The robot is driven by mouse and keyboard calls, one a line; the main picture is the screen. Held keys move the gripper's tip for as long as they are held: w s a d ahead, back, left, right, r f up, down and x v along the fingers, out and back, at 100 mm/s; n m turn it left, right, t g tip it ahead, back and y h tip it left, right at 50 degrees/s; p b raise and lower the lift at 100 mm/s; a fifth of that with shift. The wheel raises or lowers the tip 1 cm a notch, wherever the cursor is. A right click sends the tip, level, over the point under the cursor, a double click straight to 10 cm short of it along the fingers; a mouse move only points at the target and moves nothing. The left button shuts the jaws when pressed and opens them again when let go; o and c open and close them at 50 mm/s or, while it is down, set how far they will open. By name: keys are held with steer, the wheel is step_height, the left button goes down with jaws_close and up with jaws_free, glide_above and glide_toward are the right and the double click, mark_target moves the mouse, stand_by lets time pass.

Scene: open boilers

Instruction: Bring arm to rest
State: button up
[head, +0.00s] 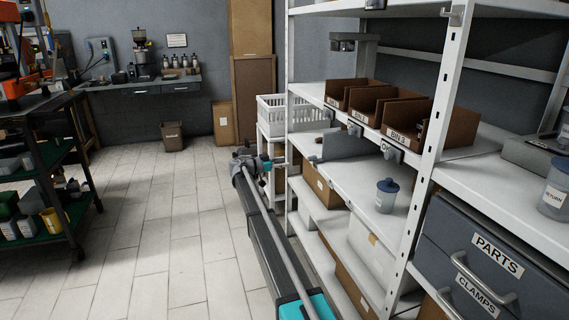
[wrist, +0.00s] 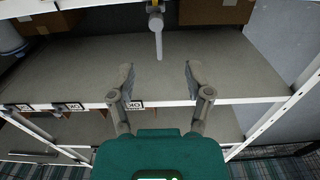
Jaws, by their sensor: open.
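My arm (head: 268,235) reaches forward from the bottom of the head view, low along the left side of the white shelving. My gripper (head: 282,163) is at its far end, beside the shelf upright, small in this view. In the wrist view my gripper (wrist: 159,82) has its two fingers spread apart with nothing between them. The fingers point over a grey shelf board (wrist: 80,70). A pale rod-like thing (wrist: 156,30) stands out beyond the fingertips; I see no contact with it.
The white shelving (head: 420,150) stands close on the right, with brown bins (head: 405,125), a lidded grey container (head: 387,195) and a drawer unit (head: 490,265). A white basket (head: 285,115) is behind the gripper. The tiled floor (head: 165,220) to the left is clear.

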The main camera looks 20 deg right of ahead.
steer(key=s+a+f+n+y, duration=0.1)
steer(key=s+f+n+y, duration=0.4)
steer(key=s, duration=0.8)
steer(key=s+a+f+n+y, duration=0.1)
steer(key=s+f+n+y, duration=0.2)
steer(key=s+f, duration=0.65)
steer(key=s+a+f+n+y, duration=0.1)
steer(key=s+a+n+y, duration=0.25)
steer(key=s, duration=0.55)
steer(key=s+a+f+n+y, duration=0.1)
steer(key=s+a+n+y, duration=0.25)
steer(key=s, duration=0.65)
steer(key=s+a+f+n+y, duration=0.1)
steer(key=s+a+n+y, duration=0.3)
steer(key=s, duration=0.5)
step_height(320, 180, up, 34)
steer(key=m+h+p, duration=0.1)
steer(key=p, duration=3.3)
steer(key=shift+s+a+f+g+p, duration=0.15)
steer(key=shift+a+g+p, duration=0.2)
steer(key=shift+a, duration=0.1)
